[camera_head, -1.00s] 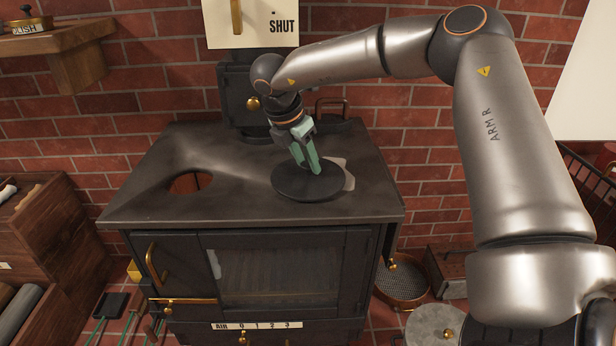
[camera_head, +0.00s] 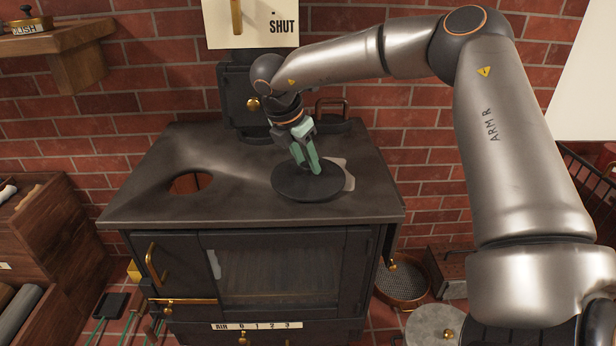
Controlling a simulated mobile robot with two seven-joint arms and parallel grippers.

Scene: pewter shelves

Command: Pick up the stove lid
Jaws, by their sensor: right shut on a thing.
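The stove lid (camera_head: 310,186) is a dark round disc on the right part of the black stove top. A light grey patch shows at its right edge. My right gripper (camera_head: 307,168) points down at the lid's middle with its green fingers closed together there. It is shut on the lid, at a grip part that the fingers mostly hide. I cannot tell whether the lid touches the stove top or is slightly above it. My left gripper is not in view.
The stove top (camera_head: 237,205) has an open round hole (camera_head: 190,183) at left. Wooden drawers (camera_head: 35,240) are at left. A round sieve (camera_head: 402,280) lies on the floor at right.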

